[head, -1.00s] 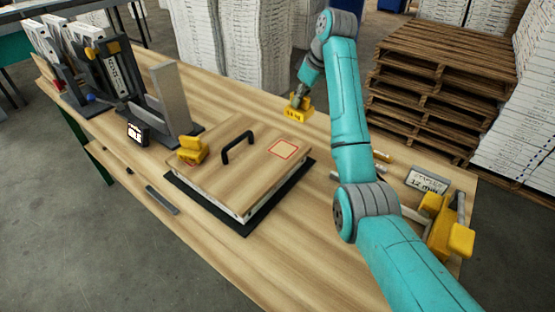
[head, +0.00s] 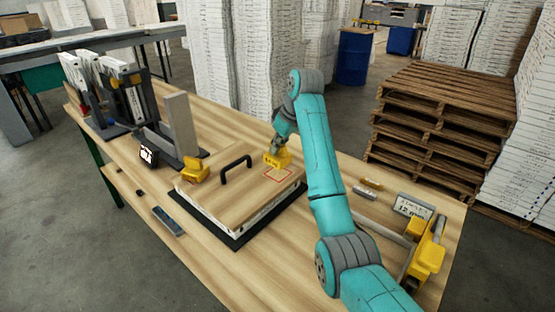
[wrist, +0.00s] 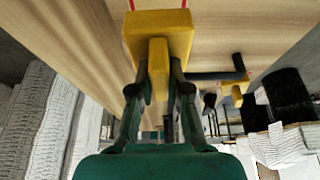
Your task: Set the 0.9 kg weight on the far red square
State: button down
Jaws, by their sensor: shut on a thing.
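My gripper (head: 277,149) is shut on a yellow weight (head: 276,160), which also shows between the fingers in the wrist view (wrist: 160,35). The weight is at the far edge of the red square (head: 279,174) on the wooden lid (head: 225,196). I cannot tell whether it touches the lid. Part of the square's red outline shows beyond the weight in the wrist view. A second yellow weight (head: 195,171) stands on the lid's left part. The writing on the held weight is too small to read.
A black handle (head: 236,168) rises from the lid between the two weights. A grey upright plate (head: 180,125) and a small display (head: 149,154) stand to the left. A labelled sign (head: 412,207) and a yellow tool (head: 427,255) are at the right.

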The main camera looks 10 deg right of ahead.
aim_at(280, 155)
jog(key=shift+f, duration=2)
jog(key=shift+f, duration=0.1)
jog(key=c, duration=1.1)
grip_release()
jog(key=shift+f, duration=0.1)
jog(key=shift+c, duration=0.2)
